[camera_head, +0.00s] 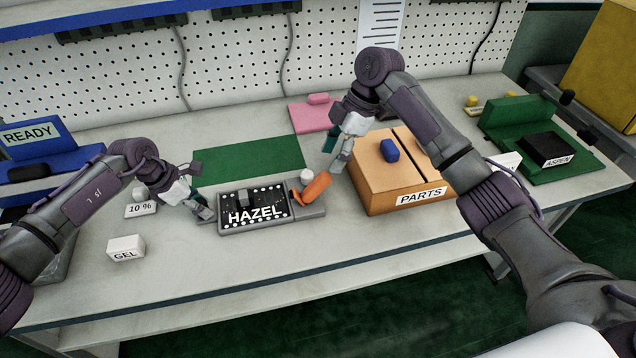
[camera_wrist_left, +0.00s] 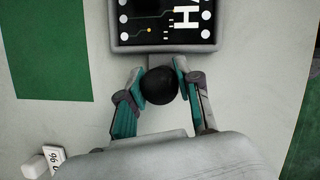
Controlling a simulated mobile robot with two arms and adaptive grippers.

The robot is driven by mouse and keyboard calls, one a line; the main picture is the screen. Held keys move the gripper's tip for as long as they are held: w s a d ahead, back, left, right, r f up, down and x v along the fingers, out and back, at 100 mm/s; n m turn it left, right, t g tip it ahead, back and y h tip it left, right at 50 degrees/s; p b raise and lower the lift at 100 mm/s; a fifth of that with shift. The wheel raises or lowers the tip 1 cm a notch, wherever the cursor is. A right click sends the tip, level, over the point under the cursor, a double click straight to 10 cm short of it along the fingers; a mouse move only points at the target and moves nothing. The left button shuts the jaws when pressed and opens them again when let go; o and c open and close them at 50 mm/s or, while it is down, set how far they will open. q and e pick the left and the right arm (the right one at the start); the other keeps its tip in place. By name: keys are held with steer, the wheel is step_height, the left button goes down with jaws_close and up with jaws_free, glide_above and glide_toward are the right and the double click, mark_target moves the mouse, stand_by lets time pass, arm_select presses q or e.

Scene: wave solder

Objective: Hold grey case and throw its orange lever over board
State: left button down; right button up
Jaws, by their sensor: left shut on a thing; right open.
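The grey case (camera_head: 309,213) lies on the table and bears a black board (camera_head: 240,202) lettered HAZEL. Its orange lever (camera_head: 318,187) sits at the case's right end, tilted up and to the right, beside the board. My left gripper (camera_head: 204,208) is at the case's left end. In the left wrist view its fingers are shut on a round black knob (camera_wrist_left: 160,86) that adjoins the case (camera_wrist_left: 164,49). My right gripper (camera_head: 340,155) is open and empty above and right of the lever, left of the parts box.
A white round item (camera_head: 306,176) is behind the lever. A green mat (camera_head: 250,160) lies behind the case. A GEL box (camera_head: 126,248) stands front left.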

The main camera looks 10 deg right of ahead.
mark_target(318, 184)
steer(key=x, duration=0.9)
steer(key=shift+a+f, duration=0.1)
steer(key=shift+f, duration=0.15)
steer(key=shift+c, duration=0.3)
jaws_close()
